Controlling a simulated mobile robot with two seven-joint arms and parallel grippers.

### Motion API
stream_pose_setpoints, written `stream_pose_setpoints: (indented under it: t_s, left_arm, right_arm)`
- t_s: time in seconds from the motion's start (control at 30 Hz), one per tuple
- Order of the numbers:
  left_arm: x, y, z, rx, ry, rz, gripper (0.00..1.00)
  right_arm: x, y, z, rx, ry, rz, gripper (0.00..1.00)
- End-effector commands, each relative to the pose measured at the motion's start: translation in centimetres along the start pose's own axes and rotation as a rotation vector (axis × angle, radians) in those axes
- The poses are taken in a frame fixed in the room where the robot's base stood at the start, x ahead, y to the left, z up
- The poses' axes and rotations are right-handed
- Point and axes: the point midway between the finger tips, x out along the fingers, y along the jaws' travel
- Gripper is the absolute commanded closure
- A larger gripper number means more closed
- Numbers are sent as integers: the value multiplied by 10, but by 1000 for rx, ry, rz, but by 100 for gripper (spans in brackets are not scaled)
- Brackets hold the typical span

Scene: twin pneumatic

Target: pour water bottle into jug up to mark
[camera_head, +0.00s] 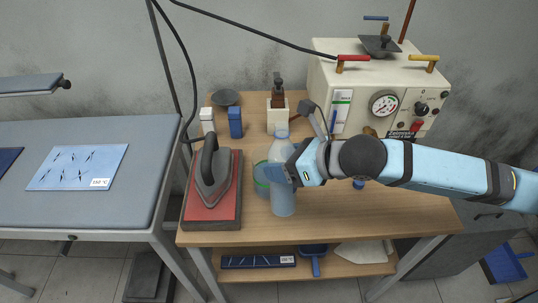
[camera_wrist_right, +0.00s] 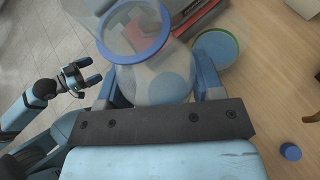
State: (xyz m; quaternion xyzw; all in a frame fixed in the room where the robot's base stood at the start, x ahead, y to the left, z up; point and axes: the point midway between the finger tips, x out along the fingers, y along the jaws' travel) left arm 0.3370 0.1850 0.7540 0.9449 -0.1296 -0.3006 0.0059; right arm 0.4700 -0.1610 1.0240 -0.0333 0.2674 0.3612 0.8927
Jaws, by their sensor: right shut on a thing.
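A clear bluish bottle (camera_head: 283,202) stands upright near the front middle of the wooden table. My right gripper (camera_head: 283,176) is shut on its body; whether its base touches the table I cannot tell. In the right wrist view the bottle (camera_wrist_right: 160,82) sits between the fingers, its blue-rimmed open mouth facing the camera. The jug (camera_head: 261,180), with a green band, stands just left of and behind the bottle, partly hidden. Its round top shows in the wrist view (camera_wrist_right: 216,48); its mark is not readable. My left gripper (camera_wrist_right: 88,74) shows only in the wrist view, open and empty.
An iron (camera_head: 209,180) on a red pad stands left of the jug. A blue cap (camera_head: 358,184) lies on the table to the right. A blue box (camera_head: 235,122), a brown-topped bottle (camera_head: 278,115) and a gauge machine (camera_head: 370,95) stand behind. The table's front is clear.

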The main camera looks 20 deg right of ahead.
Motion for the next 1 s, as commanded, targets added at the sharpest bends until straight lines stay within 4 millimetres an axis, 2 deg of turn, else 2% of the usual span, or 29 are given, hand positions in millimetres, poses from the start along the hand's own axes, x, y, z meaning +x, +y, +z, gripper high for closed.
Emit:
stream_pose_setpoints:
  t_s: [0.2, 0.5, 0.8, 1.0]
  left_arm:
    - [0, -3, 6, 14, -14, -2, 10]
    - [-2, -5, 5, 24, -11, -2, 10]
    - [-20, -1, -23, 40, 12, -6, 10]
    - [-33, 0, -32, 61, 18, -8, 10]
  right_arm:
    - [-15, 5, 23, -72, -78, -29, 78]
    - [-24, 8, 38, -121, -131, -51, 78]
    - [-40, 12, 66, -127, -136, -53, 78]
    - [-52, 15, 85, -126, -136, -53, 78]
